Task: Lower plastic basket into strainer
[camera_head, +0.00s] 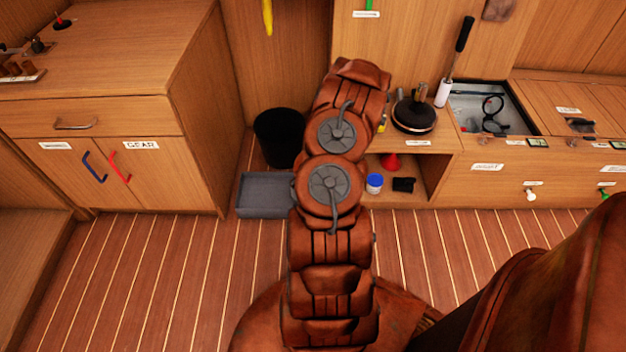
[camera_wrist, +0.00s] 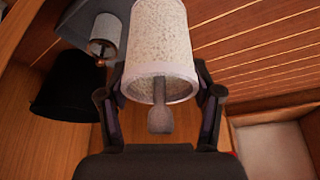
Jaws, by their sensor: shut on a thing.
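The plastic basket (camera_wrist: 160,45) is a pale, speckled cylinder with a smooth rim and a grey knob at its near end. My gripper (camera_wrist: 160,82) is shut on it in the wrist view, with one finger on each side near the rim. A small clear or pale cylinder with a copper-coloured end (camera_wrist: 104,38) sits by the grey tray at the upper left of the wrist view; it may be the strainer, but I cannot tell. The basket is apart from it in the picture. In the head view my arm hides the gripper and the basket.
The grey tray (camera_head: 263,195) lies on the floor beside a black bin (camera_head: 279,138), left of my arm. The bin also shows in the wrist view (camera_wrist: 65,97). An open shelf holds a blue-capped jar (camera_head: 375,184) and a red funnel (camera_head: 391,162). Floor at left is clear.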

